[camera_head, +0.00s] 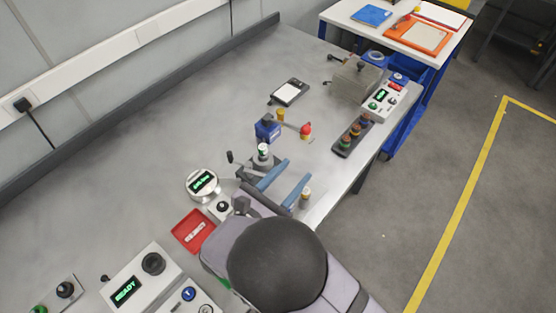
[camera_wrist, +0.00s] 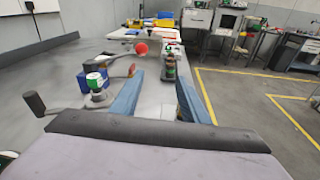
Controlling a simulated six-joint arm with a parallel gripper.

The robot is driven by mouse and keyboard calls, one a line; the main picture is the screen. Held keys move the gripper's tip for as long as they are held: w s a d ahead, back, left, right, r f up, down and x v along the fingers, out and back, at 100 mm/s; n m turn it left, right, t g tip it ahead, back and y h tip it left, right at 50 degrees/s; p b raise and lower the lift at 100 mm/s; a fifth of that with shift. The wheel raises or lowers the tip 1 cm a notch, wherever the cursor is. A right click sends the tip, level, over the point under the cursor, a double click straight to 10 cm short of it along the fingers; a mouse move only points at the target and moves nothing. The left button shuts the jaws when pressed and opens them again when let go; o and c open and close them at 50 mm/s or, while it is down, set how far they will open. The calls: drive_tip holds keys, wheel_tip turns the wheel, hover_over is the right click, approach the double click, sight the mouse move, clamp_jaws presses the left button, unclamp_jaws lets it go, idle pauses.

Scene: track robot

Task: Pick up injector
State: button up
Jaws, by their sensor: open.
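No part is clearly recognisable as the injector. Small upright cylinders with coloured bands (camera_head: 351,137) stand in a row in a dark rack (camera_head: 340,151); I cannot tell if one is the injector. They also show in the wrist view (camera_wrist: 169,68), straight ahead between my fingers. My gripper (camera_head: 298,169) is open, its two blue fingers apart and empty, pointing toward the rack from some distance short of it. It also shows in the wrist view (camera_wrist: 160,75). A small pale-topped cylinder (camera_head: 306,195) shows close beside the right finger; whether it touches is unclear.
A green-and-white-topped fixture (camera_head: 263,151) with a lever stands close left of my fingers. A red tray (camera_head: 187,244) and round display (camera_head: 202,184) lie left. The bench's far left is clear.

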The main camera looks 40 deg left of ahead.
sight(261, 151)
drive_tip(key=s+a+f+n+y, duration=0.1)
drive_tip(key=s+a+n+y, duration=0.5)
drive_tip(key=s, duration=0.3)
drive_tip(key=shift+m+h, duration=0.3)
drive_tip(key=shift+m, duration=0.5)
drive_tip(key=shift+a+p+x, duration=0.25)
drive_tip(key=shift+p+x, duration=0.15)
drive_tip(key=shift+x, duration=1.55)
drive_tip(key=shift+a+p+x, duration=0.25)
drive_tip(key=shift+p+x, duration=0.1)
drive_tip(key=shift+x, duration=1.6)
drive_tip(key=shift+s, duration=0.15)
drive_tip(key=shift+w, duration=0.25)
drive_tip(key=shift+p+x, duration=1.25)
drive_tip(key=shift+x, duration=1.05)
drive_tip(key=shift+f, duration=0.15)
clamp_jaws()
